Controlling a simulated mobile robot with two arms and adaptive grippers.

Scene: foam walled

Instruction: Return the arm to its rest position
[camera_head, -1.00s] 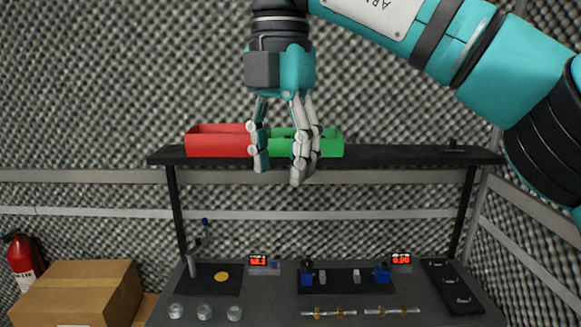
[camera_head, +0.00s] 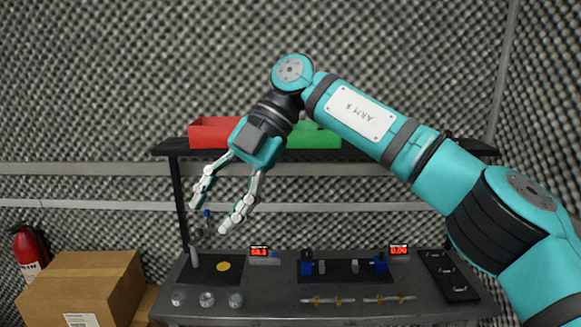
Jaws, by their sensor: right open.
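My right arm reaches in from the right in the head view, across the front of the shelf. My right gripper (camera_head: 213,214) is open and empty, with its fingers spread and pointing down and left. It hangs in the air in front of the shelf's left part and above the workbench (camera_head: 330,297). Its body hides part of the red bin and the green bin. My left gripper does not show.
A red bin (camera_head: 212,133) and a green bin (camera_head: 318,138) stand on the dark shelf (camera_head: 400,152). Small instruments with red displays (camera_head: 259,252) and several glass dishes (camera_head: 207,299) are on the workbench. A cardboard box (camera_head: 85,285) and a fire extinguisher (camera_head: 27,252) are at left.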

